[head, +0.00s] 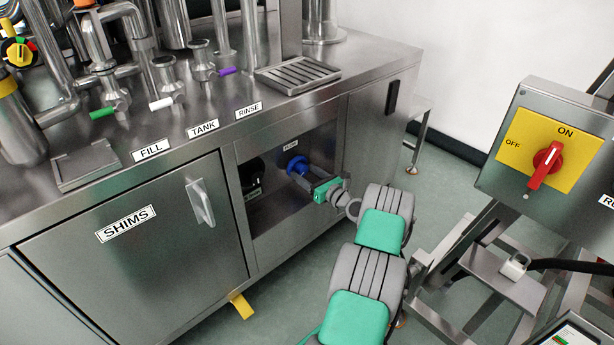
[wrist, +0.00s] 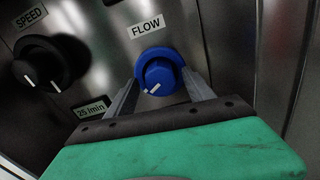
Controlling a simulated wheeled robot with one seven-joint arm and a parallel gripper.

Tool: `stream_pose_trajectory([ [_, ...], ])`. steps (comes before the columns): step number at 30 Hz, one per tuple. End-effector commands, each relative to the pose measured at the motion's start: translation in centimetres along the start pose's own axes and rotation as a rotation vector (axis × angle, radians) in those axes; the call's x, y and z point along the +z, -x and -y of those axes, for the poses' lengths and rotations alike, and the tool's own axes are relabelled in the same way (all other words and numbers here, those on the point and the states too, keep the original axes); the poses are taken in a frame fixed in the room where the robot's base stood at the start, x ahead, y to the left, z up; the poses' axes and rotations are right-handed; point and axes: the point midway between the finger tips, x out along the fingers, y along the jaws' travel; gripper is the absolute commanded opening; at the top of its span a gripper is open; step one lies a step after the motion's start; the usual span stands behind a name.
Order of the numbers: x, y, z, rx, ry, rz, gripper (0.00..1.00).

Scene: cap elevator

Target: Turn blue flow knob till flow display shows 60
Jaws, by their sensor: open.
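The blue flow knob (wrist: 158,75) sits on a steel panel under a FLOW label (wrist: 146,24) in the wrist view. Its white mark points to the lower left. In the head view the knob (head: 297,165) shows inside the cabinet recess. The flow display (wrist: 91,107) is left of and below the knob and reads about 25 l/min. My gripper (wrist: 163,88) is open, with one finger on each side of the knob. I cannot tell whether the fingers touch it. In the head view my gripper (head: 310,178) reaches into the recess.
A black SPEED knob (wrist: 42,65) is left of the flow knob. The recess lies between the SHIMS door (head: 135,235) and a steel side panel (head: 365,130).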

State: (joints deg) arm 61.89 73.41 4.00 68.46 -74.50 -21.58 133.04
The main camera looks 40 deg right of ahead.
Motion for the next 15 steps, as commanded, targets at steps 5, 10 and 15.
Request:
stream_pose_trajectory([
  [5, 0.04, 0.05, 0.09, -0.002, -0.001, 0.000, 0.62],
  [10, 0.04, 0.10, 0.13, -0.002, -0.001, 0.000, 0.49],
  [15, 0.03, 0.13, 0.16, -0.003, -0.001, 0.000, 0.35],
])
